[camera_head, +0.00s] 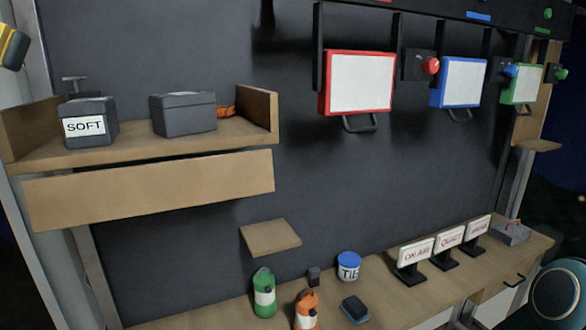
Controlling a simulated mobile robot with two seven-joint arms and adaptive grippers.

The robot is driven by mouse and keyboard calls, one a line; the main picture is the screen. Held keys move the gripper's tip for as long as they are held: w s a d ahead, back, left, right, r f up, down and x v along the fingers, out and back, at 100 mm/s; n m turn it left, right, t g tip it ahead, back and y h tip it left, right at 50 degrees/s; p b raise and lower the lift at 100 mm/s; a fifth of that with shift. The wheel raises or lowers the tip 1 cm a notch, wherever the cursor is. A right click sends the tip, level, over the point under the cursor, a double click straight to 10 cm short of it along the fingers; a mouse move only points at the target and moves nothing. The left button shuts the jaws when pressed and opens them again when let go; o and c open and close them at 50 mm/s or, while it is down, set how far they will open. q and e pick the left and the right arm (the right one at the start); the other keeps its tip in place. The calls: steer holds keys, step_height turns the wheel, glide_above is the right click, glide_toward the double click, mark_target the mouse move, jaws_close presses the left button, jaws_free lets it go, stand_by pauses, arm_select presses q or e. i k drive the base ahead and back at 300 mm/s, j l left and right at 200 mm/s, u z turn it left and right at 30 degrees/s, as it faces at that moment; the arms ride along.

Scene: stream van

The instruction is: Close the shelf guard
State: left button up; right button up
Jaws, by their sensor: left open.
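The shelf guard (150,192) is a long pale wooden board at the left. It hangs down below the front edge of the wooden shelf (195,142), so the shelf's front is open. A grey case labelled SOFT (90,122), a second grey case (184,114) and a small orange item (227,112) rest on the shelf. What seems to be my left gripper (12,47), yellow and black, is cut off at the top left edge, above the shelf and apart from the guard. It is open; its fingertips are not clear. My right gripper is not in view.
A wooden counter (390,307) below holds green and orange bottles, a blue TIE tub (348,268) and several signs. A small wooden ledge (270,237) juts out right of the guard. Framed red, blue and green panels hang upper right. The space before the guard looks clear.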

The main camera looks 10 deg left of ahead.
mark_target(56, 203)
steer(key=k, duration=1.1)
